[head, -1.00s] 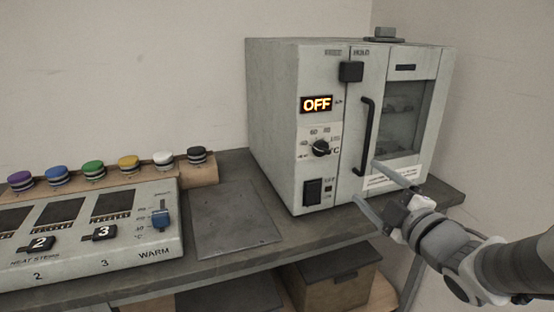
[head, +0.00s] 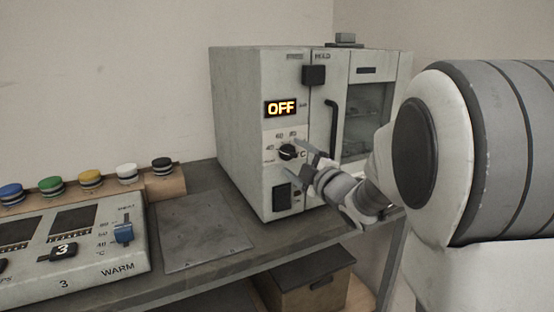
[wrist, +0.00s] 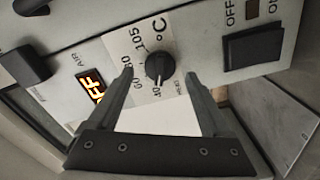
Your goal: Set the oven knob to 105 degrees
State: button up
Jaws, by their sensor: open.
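The oven (head: 245,120) stands at the back of the bench, and its display (head: 281,109) reads OFF. The black round knob (head: 287,152) sits below the display on a white dial plate with degree numbers. In the wrist view the knob (wrist: 160,67) shows near the dial's 105 and 80 marks; its pointer seems to face down the picture, toward the 40 side. My gripper (head: 304,158) is open just in front of the oven panel, to the right of the knob in the head view. In the wrist view my fingertips (wrist: 160,76) lie on either side of the knob, apart from it.
A black rocker switch (head: 282,197) is below the knob, and a black latch button (head: 313,75) is above. The oven door handle (head: 331,128) stands out right of the panel. A heating strip unit (head: 75,255) and coloured caps are at left. A bare plate (head: 205,235) lies between.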

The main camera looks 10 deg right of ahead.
jog(key=shift+x, duration=0.95)
grip_shut()
